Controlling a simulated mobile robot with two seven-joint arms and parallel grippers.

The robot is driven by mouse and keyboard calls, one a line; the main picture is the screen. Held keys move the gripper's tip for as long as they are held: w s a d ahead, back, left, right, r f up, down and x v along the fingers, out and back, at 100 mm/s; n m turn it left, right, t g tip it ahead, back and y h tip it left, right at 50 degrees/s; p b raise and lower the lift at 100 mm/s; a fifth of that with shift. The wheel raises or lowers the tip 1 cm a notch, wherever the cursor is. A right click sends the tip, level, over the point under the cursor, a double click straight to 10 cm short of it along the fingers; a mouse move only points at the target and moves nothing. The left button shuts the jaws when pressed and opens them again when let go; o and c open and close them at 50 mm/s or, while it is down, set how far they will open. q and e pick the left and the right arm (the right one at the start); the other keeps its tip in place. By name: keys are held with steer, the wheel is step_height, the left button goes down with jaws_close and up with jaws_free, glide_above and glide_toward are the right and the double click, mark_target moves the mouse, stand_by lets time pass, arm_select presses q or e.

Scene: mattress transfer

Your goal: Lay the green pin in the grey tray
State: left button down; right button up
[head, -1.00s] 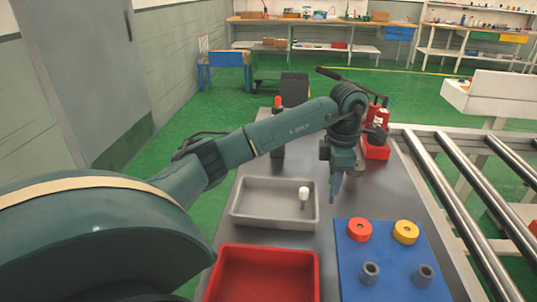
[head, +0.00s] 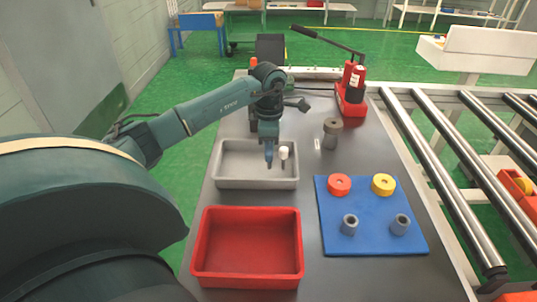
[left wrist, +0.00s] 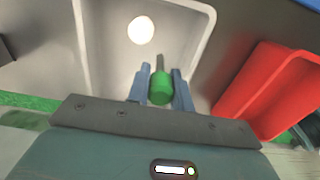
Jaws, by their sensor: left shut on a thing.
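My left gripper (head: 269,158) is over the grey tray (head: 220,182) in the head view, near its right part, pointing down. In the left wrist view the gripper (left wrist: 160,90) is shut on the green pin (left wrist: 160,88), with one blue finger on each side of it. The grey tray (left wrist: 97,45) lies below the pin in that view. I cannot tell whether the pin touches the tray floor. In the head view I cannot make out the green pin. A white-topped pin (head: 284,153) stands in the grey tray just right of the gripper. My right gripper is out of view.
A red tray (head: 202,275) sits in front of the grey one. A blue board (head: 373,240) at right carries a red ring (head: 340,184), a yellow ring (head: 383,184) and two grey sleeves. A dark grey part (head: 332,133) and a red pump (head: 352,90) stand behind. Rollers (head: 440,170) run along the right.

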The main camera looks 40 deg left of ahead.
arm_select(q)
step_height(320, 180, down, 2)
steer(key=shift+f, duration=0.25)
steer(key=shift+f, duration=0.2)
steer(key=c, duration=1.2)
jaws_free()
steer(key=shift+c, duration=0.2)
steer(key=shift+r, duration=0.2)
step_height(320, 180, up, 12)
steer(key=shift+f, duration=0.1)
steer(key=shift+s+d, duration=0.1)
